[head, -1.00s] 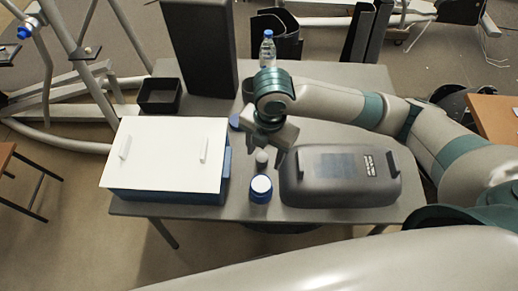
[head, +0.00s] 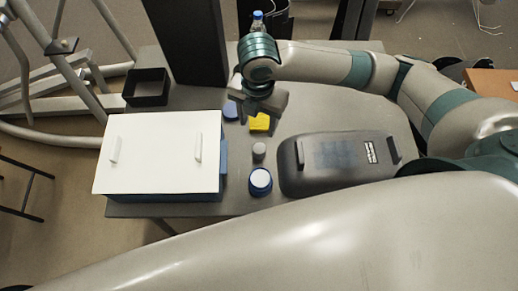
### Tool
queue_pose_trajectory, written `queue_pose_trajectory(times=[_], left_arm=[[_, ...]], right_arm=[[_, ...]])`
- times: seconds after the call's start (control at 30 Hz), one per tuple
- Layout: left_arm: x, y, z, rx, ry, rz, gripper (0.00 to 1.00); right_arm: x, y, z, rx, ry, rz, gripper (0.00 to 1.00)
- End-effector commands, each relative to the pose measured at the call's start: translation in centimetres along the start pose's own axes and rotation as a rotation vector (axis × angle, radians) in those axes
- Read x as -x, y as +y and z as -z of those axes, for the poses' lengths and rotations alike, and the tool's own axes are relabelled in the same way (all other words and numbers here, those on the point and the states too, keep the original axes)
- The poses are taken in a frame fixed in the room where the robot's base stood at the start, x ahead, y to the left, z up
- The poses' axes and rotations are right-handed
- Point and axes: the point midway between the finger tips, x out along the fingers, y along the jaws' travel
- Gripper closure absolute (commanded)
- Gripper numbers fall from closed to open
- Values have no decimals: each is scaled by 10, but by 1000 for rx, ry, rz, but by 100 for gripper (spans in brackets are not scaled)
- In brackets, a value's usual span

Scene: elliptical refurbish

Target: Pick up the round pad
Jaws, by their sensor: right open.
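A blue, roundish flat piece (head: 231,111), which looks like the round pad, lies on the grey table just left of my right gripper. It is partly hidden by the gripper. My right gripper (head: 261,108) is open and points down above the table, with nothing seen between its fingers. A yellow block (head: 260,122) shows just below the fingers, partly covered by them. I cannot tell how far above the table the fingertips are. My left gripper is out of view.
A white-lidded blue box (head: 158,155) fills the table's left side. A dark grey case (head: 335,163) lies at right. A blue jar with a white lid (head: 260,181) and a small grey cylinder (head: 259,151) stand between them. A black open bin (head: 147,88) and a bottle (head: 258,20) are farther back.

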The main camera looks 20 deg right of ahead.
Motion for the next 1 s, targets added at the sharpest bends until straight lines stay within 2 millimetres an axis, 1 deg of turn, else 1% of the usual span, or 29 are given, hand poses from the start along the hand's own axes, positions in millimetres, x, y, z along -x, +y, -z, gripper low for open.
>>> queue_pose_trajectory(times=[0.17,0.3,0.6,0.7,0.83,1.0], left_arm=[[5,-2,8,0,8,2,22],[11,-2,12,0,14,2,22],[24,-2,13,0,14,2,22],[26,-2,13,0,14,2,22],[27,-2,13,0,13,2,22],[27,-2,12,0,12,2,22]], right_arm=[[-19,-2,1,-1,2,5,45],[-42,-2,1,-2,2,5,45],[-95,-2,1,-2,1,4,45],[-108,-1,0,-1,1,2,45],[-116,-1,0,-1,0,1,45],[-118,-1,0,0,0,0,45]])
